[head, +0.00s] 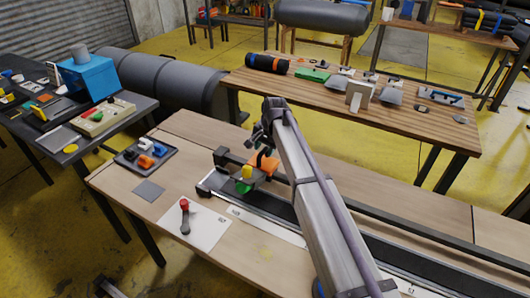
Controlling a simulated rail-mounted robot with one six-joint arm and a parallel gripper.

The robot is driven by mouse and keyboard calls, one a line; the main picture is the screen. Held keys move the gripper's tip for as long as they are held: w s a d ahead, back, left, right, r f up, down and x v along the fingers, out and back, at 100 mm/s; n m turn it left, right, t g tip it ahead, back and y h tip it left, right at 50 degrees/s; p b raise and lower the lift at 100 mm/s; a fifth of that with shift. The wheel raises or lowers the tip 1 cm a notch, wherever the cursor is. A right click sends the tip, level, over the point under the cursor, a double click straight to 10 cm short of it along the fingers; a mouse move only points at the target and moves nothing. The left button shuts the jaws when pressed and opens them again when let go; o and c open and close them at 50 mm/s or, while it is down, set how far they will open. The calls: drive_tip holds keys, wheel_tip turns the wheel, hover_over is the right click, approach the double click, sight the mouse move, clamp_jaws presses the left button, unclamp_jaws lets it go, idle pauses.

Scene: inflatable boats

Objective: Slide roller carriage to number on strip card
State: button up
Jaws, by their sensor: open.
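The roller carriage (263,166) appears to be the block with orange, green and yellow parts at the left end of the long dark rail (290,211) on the wooden bench. My arm comes up from the bottom and partly covers the rail and carriage. My gripper (262,151) is at the carriage's upper side, open. It is small and dark here, and I cannot tell whether it touches the carriage. A pale strip card (265,225) lies along the rail's near side. Its numbers are too small to read, and my arm hides its right part.
A white sheet with a red-handled tool (185,214) lies in front of the rail. A dark tray (146,154) of small coloured parts and a grey square (148,190) are at the left. A second bench (320,90) with tools stands behind. The bench's near edge is clear.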

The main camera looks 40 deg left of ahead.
clamp_jaws()
idle(0.3)
drive_tip(key=shift+d, duration=0.1)
